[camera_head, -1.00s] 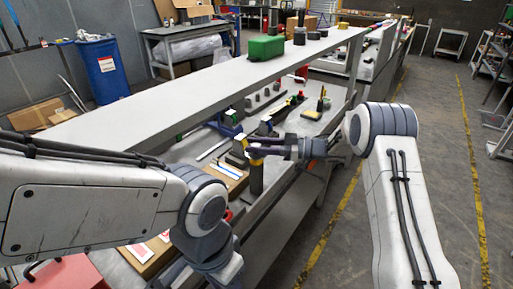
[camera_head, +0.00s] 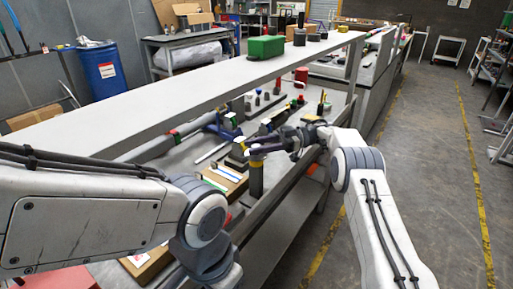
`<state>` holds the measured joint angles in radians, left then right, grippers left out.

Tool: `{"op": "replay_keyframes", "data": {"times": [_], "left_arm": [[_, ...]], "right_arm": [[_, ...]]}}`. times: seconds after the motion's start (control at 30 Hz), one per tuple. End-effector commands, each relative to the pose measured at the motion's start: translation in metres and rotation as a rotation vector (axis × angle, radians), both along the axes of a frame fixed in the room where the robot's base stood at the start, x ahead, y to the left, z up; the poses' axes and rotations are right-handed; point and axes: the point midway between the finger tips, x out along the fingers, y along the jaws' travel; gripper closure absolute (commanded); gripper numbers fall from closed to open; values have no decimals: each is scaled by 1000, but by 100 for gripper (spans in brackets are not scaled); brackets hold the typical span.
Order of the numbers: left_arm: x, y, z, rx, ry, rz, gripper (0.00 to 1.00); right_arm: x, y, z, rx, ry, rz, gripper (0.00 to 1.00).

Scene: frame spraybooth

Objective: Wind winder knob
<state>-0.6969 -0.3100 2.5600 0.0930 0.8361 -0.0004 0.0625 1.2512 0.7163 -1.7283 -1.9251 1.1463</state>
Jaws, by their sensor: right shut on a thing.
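The winder stands on the bench as a dark upright cylinder (camera_head: 256,181) with a yellow band (camera_head: 257,163) near its top. My right gripper (camera_head: 262,148) reaches in from the right, with its dark, purplish fingers at the top of this cylinder. It is shut on the knob there, which the fingers mostly hide. My left arm comes in from the left and bends downward at the lower middle; its gripper is outside the view.
A long grey shelf (camera_head: 150,95) runs above the bench, with a green box (camera_head: 266,47) on it. A cardboard piece (camera_head: 226,180) with strips lies left of the winder. Small tools and parts crowd the bench behind. The floor at right (camera_head: 430,150) is clear.

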Motion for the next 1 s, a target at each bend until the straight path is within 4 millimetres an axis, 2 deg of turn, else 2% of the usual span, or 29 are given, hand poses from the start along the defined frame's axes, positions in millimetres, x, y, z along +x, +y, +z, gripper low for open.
{"op": "replay_keyframes", "data": {"times": [0.47,0.5,0.57,0.87,1.0], "left_arm": [[0,0,0,0,0,0,50],[0,0,0,0,0,0,50],[0,0,0,0,0,0,50],[0,0,0,0,0,0,50],[0,0,7,0,0,0,50]], "right_arm": [[-1,0,2,4,-1,11,100],[-1,0,2,4,-1,11,51],[-1,0,2,4,-1,11,29],[0,0,1,2,0,9,29],[0,0,12,3,-1,9,29]]}}
